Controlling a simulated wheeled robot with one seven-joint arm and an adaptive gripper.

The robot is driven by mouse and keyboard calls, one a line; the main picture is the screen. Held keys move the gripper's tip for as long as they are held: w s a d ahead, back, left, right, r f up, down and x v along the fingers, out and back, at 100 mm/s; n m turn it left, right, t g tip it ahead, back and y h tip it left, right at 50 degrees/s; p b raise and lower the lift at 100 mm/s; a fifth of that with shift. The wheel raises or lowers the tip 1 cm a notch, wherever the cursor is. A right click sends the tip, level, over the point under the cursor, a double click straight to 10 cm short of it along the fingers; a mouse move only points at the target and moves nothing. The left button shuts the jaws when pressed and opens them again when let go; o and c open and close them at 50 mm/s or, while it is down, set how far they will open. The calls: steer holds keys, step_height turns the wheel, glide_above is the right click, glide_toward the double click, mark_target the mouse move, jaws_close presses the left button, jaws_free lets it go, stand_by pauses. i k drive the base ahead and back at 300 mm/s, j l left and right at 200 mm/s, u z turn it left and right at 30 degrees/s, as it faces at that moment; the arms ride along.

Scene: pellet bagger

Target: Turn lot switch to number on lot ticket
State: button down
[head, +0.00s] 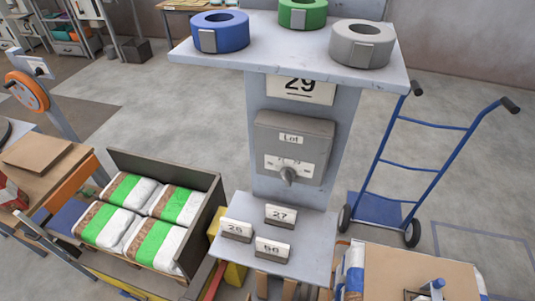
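The lot ticket (300,88) is a white card reading 29, underlined, on the grey post just under the top shelf, which may cut off its upper part. Below it is a grey box labelled "Lot" (291,138). The lot switch (288,175) is a dark grey knob at the bottom of the box's white dial plate (306,170). Small numbers are printed around the knob, too small to read surely. Which one the knob points to I cannot tell. My gripper is not in view.
Number blocks 27 (280,215), one like 26 (236,230) and one like 56 (273,248) stand on the lower shelf (312,240). Tape rolls sit on the top shelf (275,55). A bag crate (210,215) is left, a blue hand truck (425,125) right.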

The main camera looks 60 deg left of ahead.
mark_target(288, 174)
steer(key=u, duration=2)
